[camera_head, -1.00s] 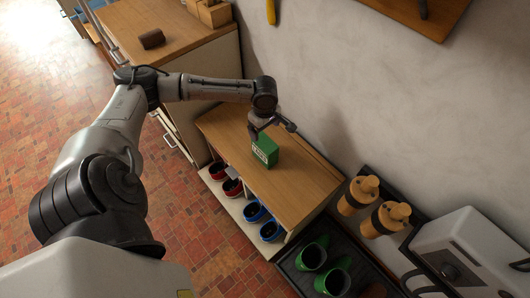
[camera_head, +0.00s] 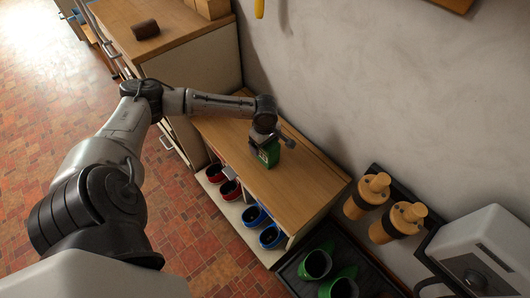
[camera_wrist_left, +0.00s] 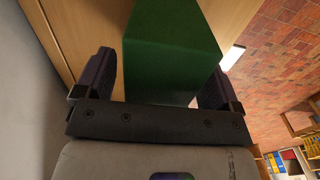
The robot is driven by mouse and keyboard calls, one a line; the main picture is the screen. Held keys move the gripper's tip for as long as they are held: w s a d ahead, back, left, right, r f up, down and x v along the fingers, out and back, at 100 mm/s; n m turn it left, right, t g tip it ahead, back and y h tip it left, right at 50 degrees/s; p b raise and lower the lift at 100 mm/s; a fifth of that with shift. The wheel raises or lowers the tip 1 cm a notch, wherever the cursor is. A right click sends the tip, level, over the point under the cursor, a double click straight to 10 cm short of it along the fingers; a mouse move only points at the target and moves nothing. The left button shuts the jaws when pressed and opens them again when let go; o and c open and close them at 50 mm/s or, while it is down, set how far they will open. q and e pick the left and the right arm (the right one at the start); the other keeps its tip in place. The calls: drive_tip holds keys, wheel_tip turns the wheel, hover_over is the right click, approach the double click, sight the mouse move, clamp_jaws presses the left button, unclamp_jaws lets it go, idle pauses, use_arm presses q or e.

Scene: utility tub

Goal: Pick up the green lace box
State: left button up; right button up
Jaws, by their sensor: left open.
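The green lace box (camera_head: 268,155) stands on the wooden top of a low shoe bench (camera_head: 300,189). My left gripper (camera_head: 265,142) is right at the box, coming down over it from above in the head view and covering its upper part. In the left wrist view the green box (camera_wrist_left: 170,45) fills the space between the two fingers of my left gripper (camera_wrist_left: 163,85). My right gripper is not in view.
Red shoes (camera_head: 222,181) and blue shoes (camera_head: 262,226) sit in the bench's lower compartments. A black tray (camera_head: 290,270) with green boots (camera_head: 315,264) lies at the near right. A taller cabinet (camera_head: 185,62) adjoins the bench's far end.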

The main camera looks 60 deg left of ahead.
use_arm(q)
drive_tip(key=shift+f, duration=0.25)
drive_tip(key=shift+c, duration=0.4)
drive_tip(key=c, duration=1)
drive_tip(key=shift+r, duration=0.1)
